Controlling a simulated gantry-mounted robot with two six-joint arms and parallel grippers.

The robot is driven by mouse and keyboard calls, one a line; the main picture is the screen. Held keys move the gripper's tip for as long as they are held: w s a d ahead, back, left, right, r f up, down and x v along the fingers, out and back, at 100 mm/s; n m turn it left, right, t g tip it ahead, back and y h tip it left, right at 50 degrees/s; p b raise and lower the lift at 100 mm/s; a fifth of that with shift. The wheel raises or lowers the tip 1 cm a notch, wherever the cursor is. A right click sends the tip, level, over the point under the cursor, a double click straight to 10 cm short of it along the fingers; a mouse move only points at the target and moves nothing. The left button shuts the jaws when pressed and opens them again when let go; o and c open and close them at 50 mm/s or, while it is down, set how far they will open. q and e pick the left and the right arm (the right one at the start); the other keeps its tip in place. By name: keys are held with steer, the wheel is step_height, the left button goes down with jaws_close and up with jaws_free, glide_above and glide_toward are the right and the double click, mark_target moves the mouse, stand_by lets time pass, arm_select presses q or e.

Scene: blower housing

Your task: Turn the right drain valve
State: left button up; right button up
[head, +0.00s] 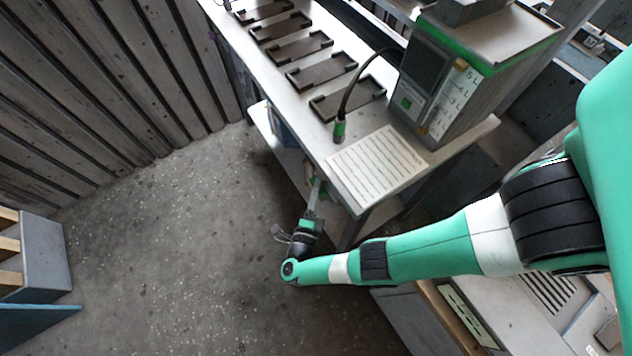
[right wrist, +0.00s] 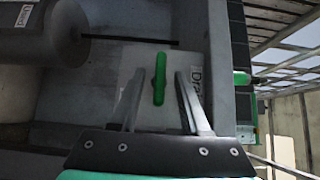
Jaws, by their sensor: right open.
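A green valve handle (right wrist: 160,78) stands upright in the picture in the right wrist view, in front of a pale plate (right wrist: 142,112) with a partly hidden label that begins "Dr". My right gripper (head: 316,186) is open. In the right wrist view its two fingers stand to the left and right of the handle, with a gap on each side. In the head view the gripper reaches under the bench's front edge, and the handle is hard to make out there. My left gripper is not in view.
Another green piece (right wrist: 241,77) sticks out at the right in the right wrist view. A grey cylinder (right wrist: 40,32) is at upper left. The bench (head: 300,125) carries several dark trays, a slotted plate (head: 375,165) and a green-trimmed box (head: 470,85). The floor (head: 170,240) at left is clear.

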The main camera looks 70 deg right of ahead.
jaws_close()
stand_by(0.3)
steer(key=shift+w+d+r+n+g+y+p, duration=0.1)
steer(key=shift+r+n+g+y+p, duration=0.1)
steer(key=shift+n+g+y+p, duration=1.05)
steer(key=shift+w+d+r+n+g+y+p, duration=0.15)
steer(key=shift+n+g+y+p, duration=0.55)
steer(key=shift+n+y+p, duration=1.1)
steer(key=shift+w+d+r+n+g+y+p, duration=0.15)
steer(key=shift+n+g+y+p, duration=0.8)
steer(key=shift+y+p, duration=1.1)
steer(key=shift+a, duration=0.1)
